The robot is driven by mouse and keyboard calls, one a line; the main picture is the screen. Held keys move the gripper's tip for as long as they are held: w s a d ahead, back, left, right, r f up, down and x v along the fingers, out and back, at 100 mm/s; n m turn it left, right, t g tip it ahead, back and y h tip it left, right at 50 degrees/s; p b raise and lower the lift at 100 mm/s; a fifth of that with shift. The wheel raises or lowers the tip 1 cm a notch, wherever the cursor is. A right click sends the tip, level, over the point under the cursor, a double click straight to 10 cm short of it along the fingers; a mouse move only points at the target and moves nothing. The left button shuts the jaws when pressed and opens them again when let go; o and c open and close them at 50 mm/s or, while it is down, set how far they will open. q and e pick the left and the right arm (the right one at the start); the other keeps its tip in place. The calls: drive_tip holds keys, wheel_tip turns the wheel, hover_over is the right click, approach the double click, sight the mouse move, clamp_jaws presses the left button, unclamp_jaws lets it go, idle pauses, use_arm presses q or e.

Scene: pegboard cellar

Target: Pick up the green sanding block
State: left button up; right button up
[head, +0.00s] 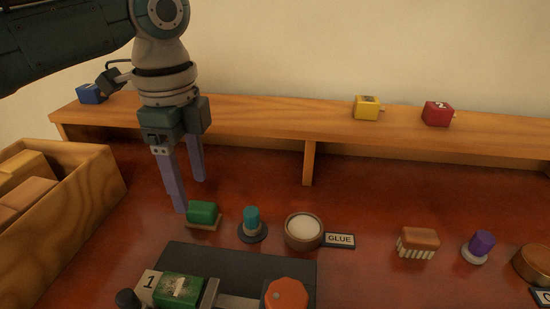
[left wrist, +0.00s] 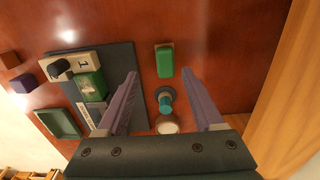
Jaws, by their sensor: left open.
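The green sanding block (head: 202,211) sits on the red-brown tabletop on a thin pale base, left of a teal-knobbed piece. In the left wrist view, the green sanding block (left wrist: 164,60) lies just beyond the fingertips, roughly in line with the gap between them. My left gripper (head: 189,196) is open and empty, pointing down, above and just behind the block; its fingers (left wrist: 160,73) do not appear to touch it. My right gripper is not in view.
The teal-knobbed piece (head: 251,222) and a glue bowl (head: 303,231) stand close on the right. A dark mat (head: 195,256) bears another green block (head: 179,289) beside a "1" label. A wooden crate (head: 95,200) stands left; a raised shelf (head: 260,122) runs behind.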

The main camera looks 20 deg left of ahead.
sight(200, 206)
use_arm(q)
drive_tip(key=f, duration=0.1)
drive_tip(key=f+b, duration=0.1)
drive_tip(key=f, duration=0.3)
drive_tip(key=shift+w+f, duration=0.25)
drive_tip(key=shift+w, duration=0.15)
clamp_jaws()
